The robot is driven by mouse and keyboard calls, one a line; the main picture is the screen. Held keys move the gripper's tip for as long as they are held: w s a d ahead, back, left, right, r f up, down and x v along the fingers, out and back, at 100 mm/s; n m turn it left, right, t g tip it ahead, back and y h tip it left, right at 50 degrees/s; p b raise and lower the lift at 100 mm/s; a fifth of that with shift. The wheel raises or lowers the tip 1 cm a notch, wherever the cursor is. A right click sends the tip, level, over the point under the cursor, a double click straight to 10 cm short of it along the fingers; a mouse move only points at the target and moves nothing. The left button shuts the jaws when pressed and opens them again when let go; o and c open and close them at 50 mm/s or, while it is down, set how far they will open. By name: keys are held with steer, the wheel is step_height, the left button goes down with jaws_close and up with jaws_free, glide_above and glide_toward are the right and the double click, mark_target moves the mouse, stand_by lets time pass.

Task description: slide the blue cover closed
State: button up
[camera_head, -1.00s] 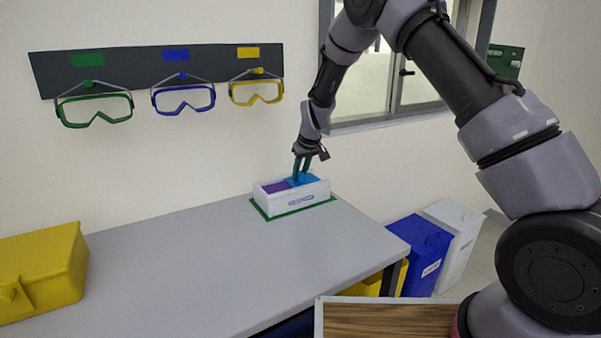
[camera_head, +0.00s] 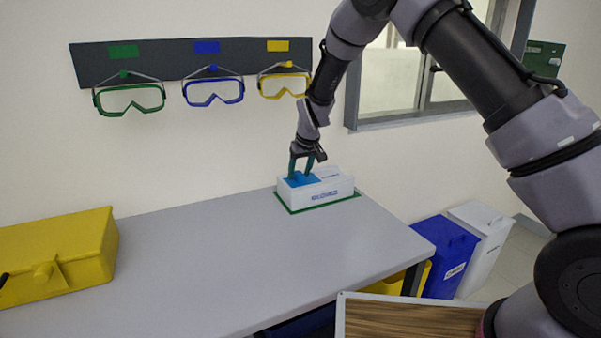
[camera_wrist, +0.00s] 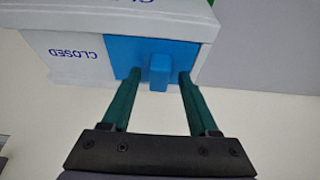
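The white box (camera_head: 335,192) stands on the table's far right part. Its blue cover (camera_head: 298,180) lies over the left part of the box top, and no purple shows there. The right part of the top is white with small lettering. In the wrist view the blue cover (camera_wrist: 130,40) has a raised blue knob (camera_wrist: 158,73), beside a white strip marked CLOSED (camera_wrist: 88,56). My gripper (camera_head: 301,172) is at the cover. Its green fingers (camera_wrist: 160,78) are open on both sides of the knob, with a gap visible at each side.
A green mat edge (camera_head: 325,204) surrounds the box base on the grey table (camera_head: 220,260). A yellow case (camera_head: 60,255) sits at the left. Goggles (camera_head: 213,92) hang on the wall behind. Bins (camera_head: 447,255) stand beyond the table's right edge. The table's middle is clear.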

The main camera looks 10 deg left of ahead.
steer(key=shift+r, duration=0.15)
steer(key=v, duration=1)
steer(key=shift+r, duration=0.25)
steer(key=shift+s, duration=0.1)
steer(key=s+d+r+m+t, duration=0.1)
steer(key=s+d+r+m, duration=0.25)
steer(key=d+r, duration=0.65)
steer(key=s+d+r+m, duration=0.2)
steer(key=s+d+r, duration=0.2)
steer(key=d+r, duration=0.65)
steer(key=s+d+m+t, duration=0.1)
steer(key=s+d+m, duration=0.1)
steer(key=s+d, duration=0.5)
steer(key=s+d+r+m+t, duration=0.1)
steer(key=s+d+m, duration=0.2)
steer(key=s+d, duration=0.5)
steer(key=s, duration=0.5)
steer(key=shift+d+r+h, duration=0.25)
steer(key=shift+r+h, duration=0.05)
